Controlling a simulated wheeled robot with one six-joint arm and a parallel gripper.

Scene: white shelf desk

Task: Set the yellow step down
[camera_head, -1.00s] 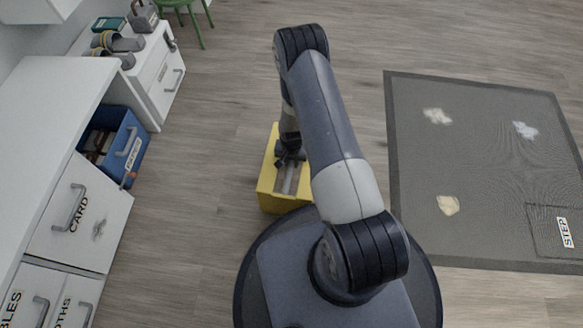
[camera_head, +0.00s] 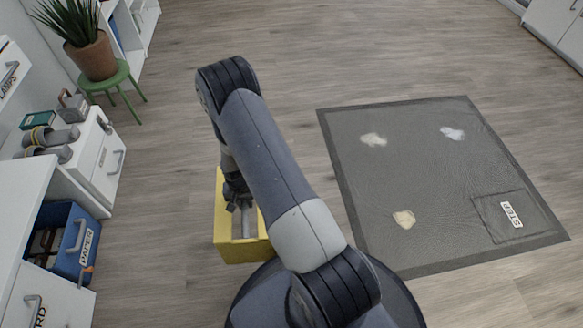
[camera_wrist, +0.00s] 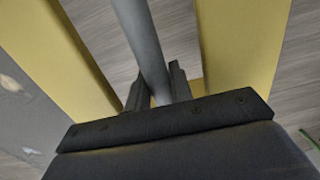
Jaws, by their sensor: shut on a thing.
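The yellow step (camera_head: 240,250) is a box-like piece with a grey bar (camera_wrist: 143,35) running along its middle. It is close in front of my base, partly hidden by my arm. My gripper (camera_head: 238,204) is shut on the grey bar; in the wrist view the black fingers (camera_wrist: 157,92) stand on either side of it, between the two yellow sides. I cannot tell whether the step touches the floor. A dark grey mat (camera_head: 350,215) lies to the right, with an outlined square labelled STEP (camera_head: 490,226) in its near right corner.
Pale patches (camera_head: 404,219) mark the mat. Wooden floor beyond the step is clear.

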